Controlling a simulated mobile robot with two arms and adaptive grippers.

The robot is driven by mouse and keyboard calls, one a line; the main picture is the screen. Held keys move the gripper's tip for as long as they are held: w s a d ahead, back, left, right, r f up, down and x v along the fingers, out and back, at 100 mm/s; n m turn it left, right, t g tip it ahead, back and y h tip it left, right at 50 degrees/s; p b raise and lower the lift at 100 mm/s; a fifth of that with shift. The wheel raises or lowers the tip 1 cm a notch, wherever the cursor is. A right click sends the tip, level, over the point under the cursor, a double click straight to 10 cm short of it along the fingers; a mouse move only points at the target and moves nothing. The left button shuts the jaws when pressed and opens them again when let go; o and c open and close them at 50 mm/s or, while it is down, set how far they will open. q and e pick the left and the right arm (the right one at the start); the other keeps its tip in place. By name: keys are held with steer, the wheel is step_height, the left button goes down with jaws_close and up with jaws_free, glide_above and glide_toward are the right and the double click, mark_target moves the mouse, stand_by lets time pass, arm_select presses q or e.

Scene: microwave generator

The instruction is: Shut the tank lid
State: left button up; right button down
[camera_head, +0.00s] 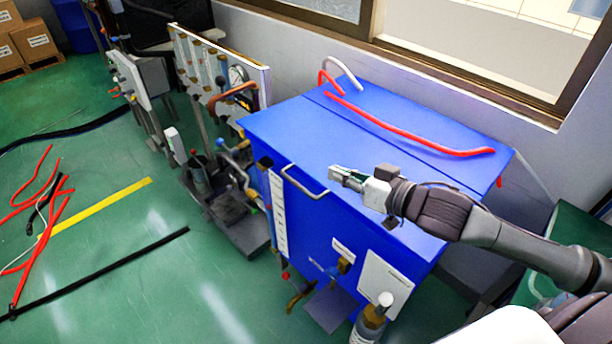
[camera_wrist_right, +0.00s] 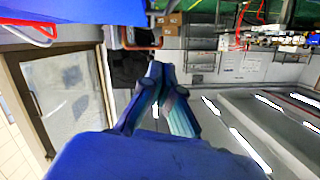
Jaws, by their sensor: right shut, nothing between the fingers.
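The blue tank (camera_head: 315,225) stands against the wall under the window in the head view. Its blue lid (camera_head: 300,130) lies flat across the top, and no gap shows along its front edge. A metal handle (camera_head: 303,181) sits at the lid's front edge. My right gripper (camera_head: 335,174) is shut and empty, above the front part of the lid, just right of the handle. Whether it touches the lid is unclear. Its closed fingers show in the right wrist view (camera_wrist_right: 158,75). My left gripper is not in view.
A red hose (camera_head: 400,128) lies across the back of the tank top. Panels with gauges (camera_head: 237,74) and valves stand left of the tank. A bottle (camera_head: 371,322) is by its front. Red hoses (camera_head: 45,205) lie on the green floor at left.

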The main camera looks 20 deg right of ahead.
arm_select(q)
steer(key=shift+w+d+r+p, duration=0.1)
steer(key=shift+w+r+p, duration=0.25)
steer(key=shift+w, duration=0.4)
arm_select(e)
steer(key=w+a+f, duration=0.4)
steer(key=w+f, duration=0.2)
steer(key=w, duration=0.1)
steer(key=shift+a, duration=0.25)
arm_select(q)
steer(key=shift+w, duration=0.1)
